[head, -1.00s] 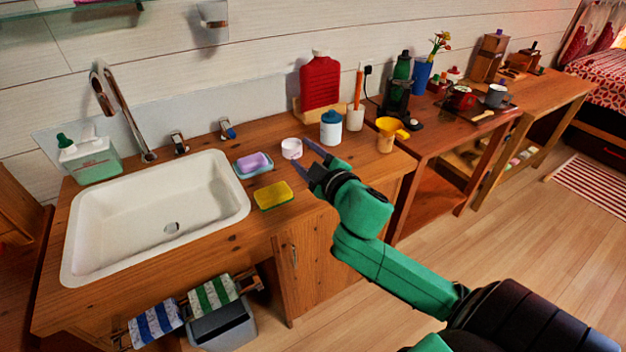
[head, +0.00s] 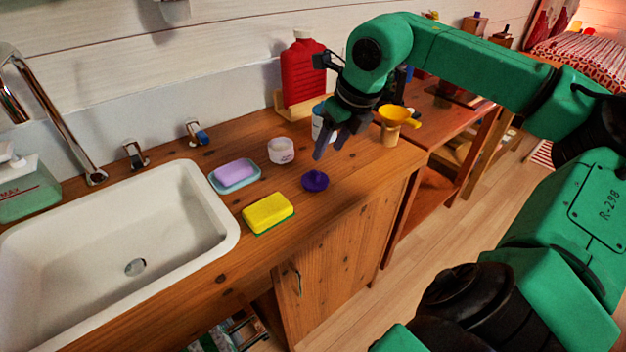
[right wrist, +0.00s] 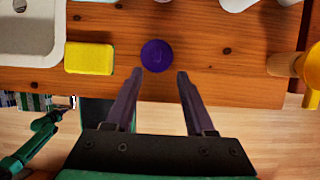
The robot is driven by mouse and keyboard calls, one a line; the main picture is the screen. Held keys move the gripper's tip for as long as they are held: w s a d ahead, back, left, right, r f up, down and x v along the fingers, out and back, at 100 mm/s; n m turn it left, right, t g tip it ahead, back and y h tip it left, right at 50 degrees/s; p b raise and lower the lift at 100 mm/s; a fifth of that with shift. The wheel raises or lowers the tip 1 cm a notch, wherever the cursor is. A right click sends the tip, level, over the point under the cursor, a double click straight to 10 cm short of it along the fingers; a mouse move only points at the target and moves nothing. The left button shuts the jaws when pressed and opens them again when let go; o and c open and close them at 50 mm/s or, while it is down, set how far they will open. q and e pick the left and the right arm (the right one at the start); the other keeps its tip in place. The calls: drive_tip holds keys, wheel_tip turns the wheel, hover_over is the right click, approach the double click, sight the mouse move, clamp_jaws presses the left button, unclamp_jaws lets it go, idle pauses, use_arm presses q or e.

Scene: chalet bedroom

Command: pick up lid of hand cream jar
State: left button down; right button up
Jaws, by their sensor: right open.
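The purple lid (head: 315,181) lies on the wooden counter in the head view, right of the yellow sponge. It also shows in the right wrist view (right wrist: 157,55), just beyond the fingertips. The white jar (head: 281,151) stands open-topped behind the lid, apart from it. My right gripper (head: 330,146) is above the counter, up and to the right of the lid. In the right wrist view its two fingers (right wrist: 159,73) are spread with nothing between them. My left gripper is not in view.
The yellow sponge (head: 268,213) and a soap dish with lilac soap (head: 235,174) lie between lid and sink (head: 150,235). A red bottle (head: 301,75) stands at the back. A yellow funnel (head: 395,116) stands to the right. The counter's front edge is close to the lid.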

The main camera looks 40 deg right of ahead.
sight(316, 172)
drive_tip(key=x, duration=0.2)
drive_tip(key=p+x, duration=0.1)
drive_tip(key=x, duration=0.5)
drive_tip(key=shift+a+f+p, duration=0.2)
drive_tip(key=shift+a+p, duration=0.05)
drive_tip(key=shift+p, duration=0.05)
drive_tip(key=shift+w+f, duration=0.25)
drive_tip(key=shift+f, duration=0.1)
drive_tip(key=shift+r, duration=0.1)
clamp_jaws()
